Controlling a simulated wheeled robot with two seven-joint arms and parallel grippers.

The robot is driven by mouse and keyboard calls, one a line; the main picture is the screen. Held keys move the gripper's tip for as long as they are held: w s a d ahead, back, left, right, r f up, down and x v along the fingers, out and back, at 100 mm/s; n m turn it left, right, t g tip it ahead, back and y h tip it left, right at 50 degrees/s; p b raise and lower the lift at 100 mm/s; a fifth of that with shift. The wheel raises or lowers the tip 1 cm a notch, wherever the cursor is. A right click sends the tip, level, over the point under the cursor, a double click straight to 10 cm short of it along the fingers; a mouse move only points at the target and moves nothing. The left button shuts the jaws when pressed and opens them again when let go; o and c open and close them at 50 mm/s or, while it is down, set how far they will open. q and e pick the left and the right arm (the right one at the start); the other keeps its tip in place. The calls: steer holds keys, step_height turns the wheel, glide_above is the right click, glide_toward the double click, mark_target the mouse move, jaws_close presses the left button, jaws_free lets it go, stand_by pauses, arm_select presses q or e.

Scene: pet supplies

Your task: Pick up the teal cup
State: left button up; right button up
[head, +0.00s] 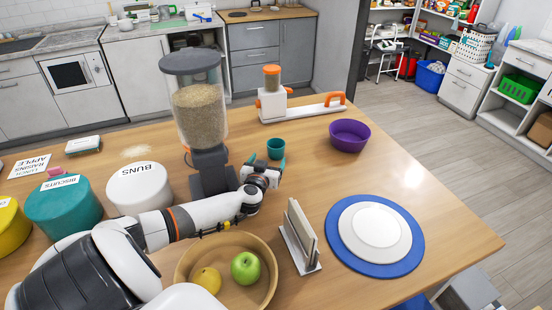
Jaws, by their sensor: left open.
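The teal cup (276,148) stands upright on the wooden table (320,185), right of the tall food dispenser. My left gripper (267,165) reaches in from the left and is just in front of the cup. It is open, and its fingers are small in this view. The gripper covers the table close to the cup's lower part, and I cannot tell whether a finger touches the cup. My right gripper is not in view.
The dispenser (198,115) stands close left of the cup. A purple bowl (349,136) is to the right. A napkin holder (300,237), a wooden bowl (263,288) with fruit and a blue plate (414,256) are nearer.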

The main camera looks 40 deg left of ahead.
mark_target(273, 152)
arm_select(q)
steer(key=shift+f, duration=0.45)
steer(key=b+x, duration=0.1)
steer(key=x, duration=0.5)
steer(key=shift+w+a, duration=0.15)
steer(key=shift+w, duration=0.15)
steer(key=shift+w+a+r+b, duration=0.25)
steer(key=shift+w+b, duration=0.1)
steer(key=shift+w, duration=0.15)
steer(key=x, duration=0.1)
steer(key=b+x, duration=0.1)
steer(key=x, duration=0.2)
steer(key=shift+w+r+b, duration=0.25)
steer(key=shift+r+b, duration=0.05)
steer(key=shift+s+r, duration=0.1)
steer(key=shift+c, duration=0.5)
steer(key=c, duration=1)
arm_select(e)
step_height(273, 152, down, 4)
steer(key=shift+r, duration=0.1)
